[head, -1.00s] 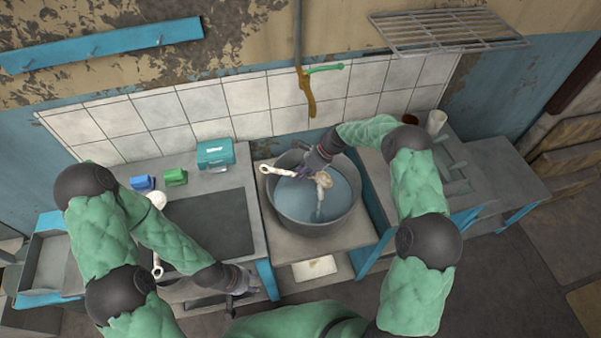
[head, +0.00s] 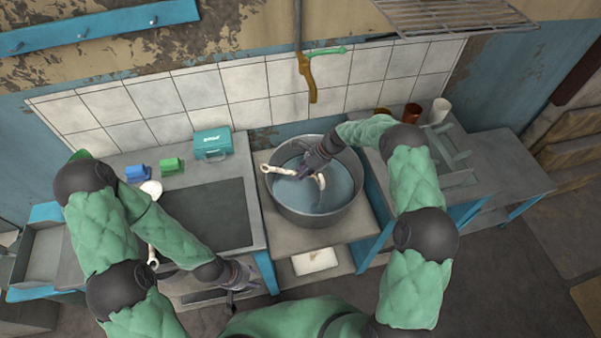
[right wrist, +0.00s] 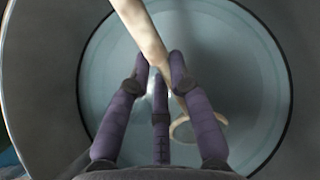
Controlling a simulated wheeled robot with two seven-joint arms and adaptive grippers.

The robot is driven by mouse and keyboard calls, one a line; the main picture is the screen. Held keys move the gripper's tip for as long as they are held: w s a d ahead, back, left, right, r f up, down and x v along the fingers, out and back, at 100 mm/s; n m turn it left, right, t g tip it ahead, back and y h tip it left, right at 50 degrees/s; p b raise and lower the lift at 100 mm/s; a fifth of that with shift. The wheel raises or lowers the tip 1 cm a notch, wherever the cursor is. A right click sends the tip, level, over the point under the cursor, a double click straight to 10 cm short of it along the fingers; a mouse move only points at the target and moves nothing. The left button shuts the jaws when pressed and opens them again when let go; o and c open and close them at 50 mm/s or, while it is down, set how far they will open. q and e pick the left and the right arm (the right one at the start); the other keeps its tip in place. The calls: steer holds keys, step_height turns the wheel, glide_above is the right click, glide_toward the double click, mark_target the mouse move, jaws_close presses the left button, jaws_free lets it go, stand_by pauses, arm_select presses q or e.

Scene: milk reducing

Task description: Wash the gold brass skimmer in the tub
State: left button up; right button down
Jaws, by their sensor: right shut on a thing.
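The tub (head: 283,213) is a round grey metal pot with bluish water, standing on the low stand between the counters. My right gripper (head: 306,174) reaches into it from the upper right. It is shut on the handle of a pale cream-gold skimmer (head: 283,171). The handle's looped end lies toward the tub's left rim; the other end (head: 320,182) is low in the tub, partly hidden by the hand. In the right wrist view the handle (right wrist: 143,30) passes between the fingertips, with a round cream part at lower right. My left gripper (head: 241,275) hangs at the left counter's front edge; its fingers are unclear.
A white round-headed utensil (head: 151,188) lies on the left counter, partly behind my left arm. Blue and green blocks and a teal box (head: 212,143) stand behind the dark counter panel. A rack and cups stand right.

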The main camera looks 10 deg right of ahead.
steer(key=shift+d, duration=0.15)
stand_by(0.3)
steer(key=shift+d, duration=0.65)
steer(key=shift+a, duration=0.1)
steer(key=shift+a, duration=0.7)
steer(key=shift+r, duration=0.1)
step_height(320, 180, up, 13)
steer(key=p, duration=0.8)
stand_by(0.4)
stand_by(0.6)
stand_by(0.4)
